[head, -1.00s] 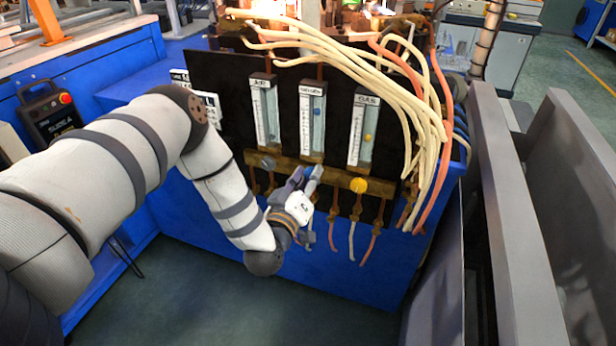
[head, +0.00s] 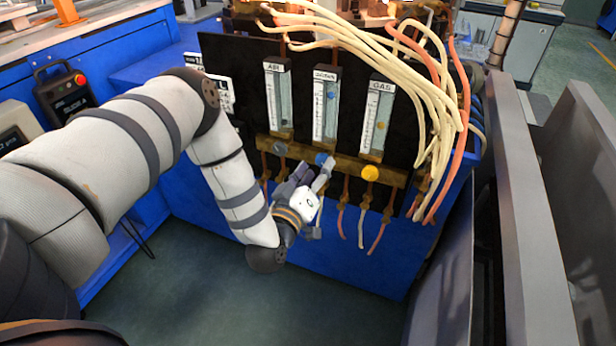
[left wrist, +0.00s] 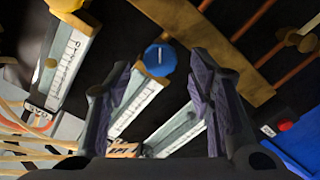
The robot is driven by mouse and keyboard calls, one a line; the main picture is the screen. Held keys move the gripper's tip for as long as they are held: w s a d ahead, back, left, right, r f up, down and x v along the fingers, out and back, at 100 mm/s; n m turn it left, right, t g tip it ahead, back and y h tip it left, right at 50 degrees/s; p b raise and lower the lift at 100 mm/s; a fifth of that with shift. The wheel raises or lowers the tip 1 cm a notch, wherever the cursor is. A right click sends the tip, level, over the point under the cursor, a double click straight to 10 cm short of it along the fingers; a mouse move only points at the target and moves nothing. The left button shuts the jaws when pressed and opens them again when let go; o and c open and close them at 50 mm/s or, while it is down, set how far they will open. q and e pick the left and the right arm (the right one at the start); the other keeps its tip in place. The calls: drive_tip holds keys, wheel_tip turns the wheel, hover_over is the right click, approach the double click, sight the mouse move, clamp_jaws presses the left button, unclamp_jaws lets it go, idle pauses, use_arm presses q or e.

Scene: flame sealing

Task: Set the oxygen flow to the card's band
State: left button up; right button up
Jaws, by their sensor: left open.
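The oxygen flowmeter (head: 318,112), the middle of three upright tubes on a black panel, has a blue float (head: 331,97) partway up; its scale is too small to read. Its blue knob (head: 322,158) sits on the brass bar below. In the left wrist view the blue knob (left wrist: 160,59) faces me with a pale line across it. My left gripper (head: 314,172) is open just in front of the knob, fingers apart; in the left wrist view the knob shows between and beyond the fingertips. The card (head: 220,92) at the panel's left is partly hidden by my arm and unreadable.
The air flowmeter (head: 279,100) with its grey knob (head: 279,147) is left of it; the gas flowmeter (head: 377,115) with its yellow knob (head: 370,173) is right. Cream hoses (head: 425,85) drape over the panel's right side. Thin hoses hang below the bar.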

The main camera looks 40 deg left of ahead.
use_arm(q)
drive_tip(key=v, duration=0.9)
drive_tip(key=shift+s, duration=0.15)
drive_tip(key=shift+d, duration=0.1)
